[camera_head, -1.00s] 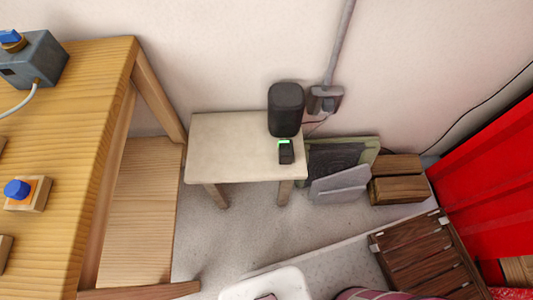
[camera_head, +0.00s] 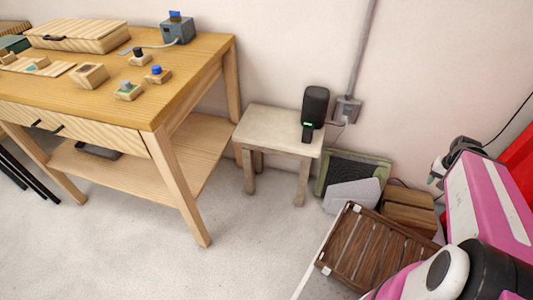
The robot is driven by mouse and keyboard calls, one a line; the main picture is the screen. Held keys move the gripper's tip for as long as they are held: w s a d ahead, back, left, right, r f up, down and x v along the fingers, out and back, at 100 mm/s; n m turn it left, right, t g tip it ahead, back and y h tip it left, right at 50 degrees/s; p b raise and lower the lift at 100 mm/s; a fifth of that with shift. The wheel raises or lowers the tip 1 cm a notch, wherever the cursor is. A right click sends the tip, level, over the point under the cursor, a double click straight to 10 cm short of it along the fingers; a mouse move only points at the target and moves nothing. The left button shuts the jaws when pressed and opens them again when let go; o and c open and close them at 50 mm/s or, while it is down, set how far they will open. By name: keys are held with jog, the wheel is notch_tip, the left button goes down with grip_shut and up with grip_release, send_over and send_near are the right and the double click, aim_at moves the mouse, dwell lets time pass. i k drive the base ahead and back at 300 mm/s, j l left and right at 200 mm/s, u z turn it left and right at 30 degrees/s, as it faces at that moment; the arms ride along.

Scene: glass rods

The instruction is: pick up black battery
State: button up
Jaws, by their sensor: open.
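A small black battery (camera_head: 307,134) with a green top end is on the small pale table (camera_head: 262,120), near its front right edge. It is in front of a tall black rounded device (camera_head: 315,103). My gripper (camera_head: 435,176) is at the right, at the end of my pink arm, seen small and partly hidden by the arm. It is open and well to the right of the battery, apart from it.
A wooden workbench (camera_head: 190,65) with several small button blocks stands at left. A slatted brown crate (camera_head: 355,245), grey panels (camera_head: 350,193) and wooden boxes (camera_head: 408,207) lie right of the small table. The floor (camera_head: 245,250) in front is clear.

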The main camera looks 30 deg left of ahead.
aim_at(308, 131)
jog(key=l+u, duration=0.1)
jog(key=u, duration=0.3)
jog(key=k+u, duration=0.1)
jog(key=u, duration=0.3)
jog(key=k+l+u, duration=0.1)
jog(key=u, duration=0.7)
jog(key=z, duration=0.45)
jog(key=k+j+z, duration=0.1)
jog(key=z, duration=0.85)
jog(key=k+z, duration=0.15)
jog(key=z, duration=0.35)
jog(key=i+z, duration=0.2)
jog(key=k, duration=0.4)
jog(key=i+u, duration=0.45)
jog(key=u, duration=1.65)
jog(key=k, duration=0.05)
